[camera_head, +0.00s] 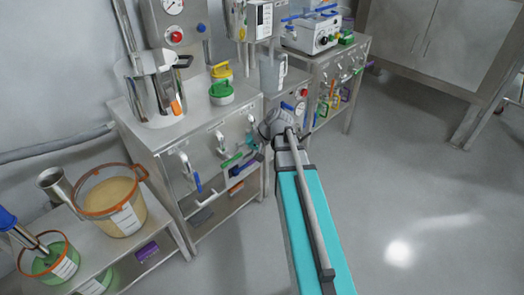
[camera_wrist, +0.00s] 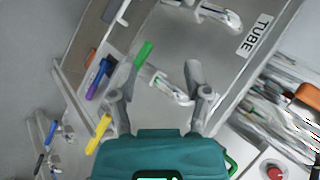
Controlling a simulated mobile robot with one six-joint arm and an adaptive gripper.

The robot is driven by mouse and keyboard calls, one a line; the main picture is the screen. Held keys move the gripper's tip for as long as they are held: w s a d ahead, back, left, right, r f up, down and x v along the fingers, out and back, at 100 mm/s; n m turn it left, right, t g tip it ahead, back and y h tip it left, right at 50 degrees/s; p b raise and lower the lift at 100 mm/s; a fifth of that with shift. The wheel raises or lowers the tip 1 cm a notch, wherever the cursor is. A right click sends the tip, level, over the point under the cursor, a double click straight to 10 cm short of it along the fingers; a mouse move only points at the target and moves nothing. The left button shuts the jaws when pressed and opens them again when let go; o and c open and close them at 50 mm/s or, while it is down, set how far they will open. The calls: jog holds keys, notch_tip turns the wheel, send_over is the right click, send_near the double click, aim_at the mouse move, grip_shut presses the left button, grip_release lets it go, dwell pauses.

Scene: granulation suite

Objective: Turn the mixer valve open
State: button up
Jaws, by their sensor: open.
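Several pale lever handles sit on the front of a steel cabinet (camera_head: 190,148). One is a left handle (camera_head: 190,172) with a blue tip; another is a middle handle (camera_head: 222,145) beside a green bar (camera_head: 231,161). I cannot tell which one is the mixer valve. In the wrist view, a pale metal handle (camera_wrist: 170,88) with a green grip (camera_wrist: 144,54) lies in front of and between my fingers. My gripper (camera_wrist: 154,82) is open, with one finger on each side of that handle. I cannot tell whether they touch it. My arm partly hides the cabinet's right end in the head view.
A steel vessel (camera_head: 150,90) and yellow and green-lidded jars stand on the cabinet. A bucket of tan material (camera_head: 112,200) stands on the lower left shelf. The floor (camera_head: 430,190) at right is clear.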

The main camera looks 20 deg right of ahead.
jog(key=w+d+f+m+t+y+b, duration=0.2)
jog(key=d+f+t+b, duration=0.3)
jog(key=d+b, duration=0.7)
jog(key=w+d+f+m+t+y+b, duration=0.2)
jog(key=d+f+b, duration=0.4)
jog(key=d+b, duration=0.6)
jog(key=w+m+t, duration=0.1)
jog(key=t, duration=0.1)
jog(key=shift+f+t, duration=0.35)
jog(key=shift+t, duration=0.05)
jog(key=shift+w+a, duration=0.1)
jog(key=shift+x, duration=6.8)
jog(key=shift+r, duration=0.15)
grip_shut()
